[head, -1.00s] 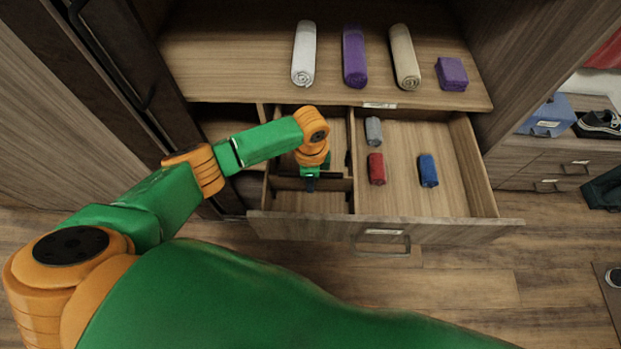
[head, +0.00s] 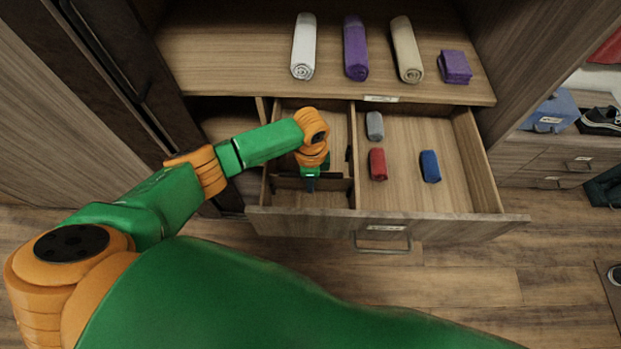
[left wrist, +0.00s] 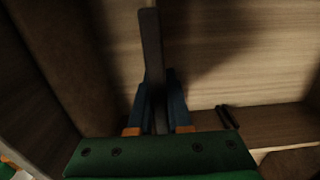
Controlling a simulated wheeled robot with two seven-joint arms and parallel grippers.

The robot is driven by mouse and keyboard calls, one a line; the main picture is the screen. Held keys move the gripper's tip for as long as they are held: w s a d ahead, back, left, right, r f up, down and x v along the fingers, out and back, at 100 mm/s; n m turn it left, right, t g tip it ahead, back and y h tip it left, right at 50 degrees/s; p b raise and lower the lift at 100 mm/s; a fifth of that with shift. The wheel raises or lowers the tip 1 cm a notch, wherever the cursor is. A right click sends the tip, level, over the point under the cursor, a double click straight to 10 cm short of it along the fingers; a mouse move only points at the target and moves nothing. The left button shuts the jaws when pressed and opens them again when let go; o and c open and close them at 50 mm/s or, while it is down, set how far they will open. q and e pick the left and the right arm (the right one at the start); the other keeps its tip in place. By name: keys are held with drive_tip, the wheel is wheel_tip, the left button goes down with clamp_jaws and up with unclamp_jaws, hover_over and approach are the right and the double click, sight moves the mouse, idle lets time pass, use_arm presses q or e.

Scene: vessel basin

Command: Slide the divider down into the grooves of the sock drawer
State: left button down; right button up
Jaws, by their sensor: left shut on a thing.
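The sock drawer (head: 400,222) is pulled out, with a narrow left compartment and a wide right one. My left gripper (head: 311,184) is over the left compartment, shut on the dark divider (head: 333,184). The divider lies crosswise between the compartment's side walls, its lower part low in the drawer. In the left wrist view the divider (left wrist: 152,45) shows as a thin dark slab between the two blue fingers (left wrist: 157,108). A dark groove piece (head: 349,154) shows on the compartment's right wall. I cannot tell whether the divider's ends are inside the grooves. My right gripper is not in view.
The right compartment holds grey (head: 374,126), red (head: 378,164) and blue (head: 430,166) rolled socks. A shelf (head: 240,70) above the drawer's back carries several rolled or folded cloths. A dark cabinet door (head: 110,90) stands at the left.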

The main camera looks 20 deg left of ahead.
use_arm(q)
drive_tip(key=shift+f+b, duration=0.75)
drive_tip(key=shift+f, duration=0.35)
drive_tip(key=c, duration=0.8)
unclamp_jaws()
drive_tip(key=shift+o, duration=0.2)
drive_tip(key=shift+r, duration=0.1)
wheel_tip(320, 180, up, 7)
drive_tip(key=shift+p, duration=0.5)
